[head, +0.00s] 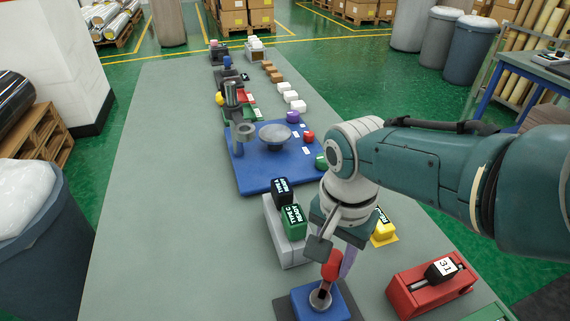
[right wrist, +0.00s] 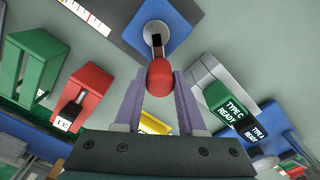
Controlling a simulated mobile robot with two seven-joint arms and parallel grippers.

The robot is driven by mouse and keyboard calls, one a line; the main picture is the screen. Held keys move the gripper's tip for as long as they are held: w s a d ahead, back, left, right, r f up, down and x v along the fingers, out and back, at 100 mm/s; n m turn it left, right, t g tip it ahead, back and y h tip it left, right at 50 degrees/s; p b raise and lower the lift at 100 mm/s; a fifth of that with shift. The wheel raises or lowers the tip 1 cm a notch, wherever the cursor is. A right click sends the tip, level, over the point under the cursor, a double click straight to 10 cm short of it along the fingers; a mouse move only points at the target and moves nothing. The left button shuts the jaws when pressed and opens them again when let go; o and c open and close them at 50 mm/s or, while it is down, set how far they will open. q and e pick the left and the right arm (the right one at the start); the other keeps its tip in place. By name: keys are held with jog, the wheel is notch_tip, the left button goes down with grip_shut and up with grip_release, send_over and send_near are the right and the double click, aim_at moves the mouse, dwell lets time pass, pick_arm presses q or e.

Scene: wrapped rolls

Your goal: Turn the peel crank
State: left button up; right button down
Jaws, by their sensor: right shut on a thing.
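The peel crank has a red knob (head: 331,266), a short metal arm (head: 321,293) and a blue base (head: 309,306) on a dark plate at the bottom of the head view. In the right wrist view the red knob (right wrist: 160,78) sits between the two purple fingers, and the grey hub and blue base (right wrist: 177,28) lie beyond it. My right gripper (head: 335,260) reaches down from the right and is shut on the knob. It hides part of the crank in the head view. My left gripper is not in view.
Behind the crank stands a grey block with black and green "READY" labels (head: 293,222). A red fixture marked 31 (head: 431,286) is at right. A blue plate with a round dish (head: 275,136) lies farther back. The bench's left side is clear.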

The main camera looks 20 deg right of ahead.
jog(key=shift+s+d+r+m+p, duration=0.1)
jog(key=shift+s+d+m+p, duration=0.3)
jog(key=shift+m, duration=1.15)
jog(key=shift+s+d+f+m+p, duration=0.1)
jog(key=shift+s+m+p, duration=0.6)
jog(key=shift+m, duration=0.9)
jog(key=shift+s+d+r+m+p, duration=0.15)
jog(key=shift+s+m+p, duration=0.4)
jog(key=shift+m, duration=1)
jog(key=c, duration=0.5)
grip_release()
jog(key=shift+d, duration=0.1)
notch_tip(320, 180, up, 10)
jog(key=p, duration=0.7)
jog(key=shift+p, duration=0.3)
jog(key=shift+d, duration=0.1)
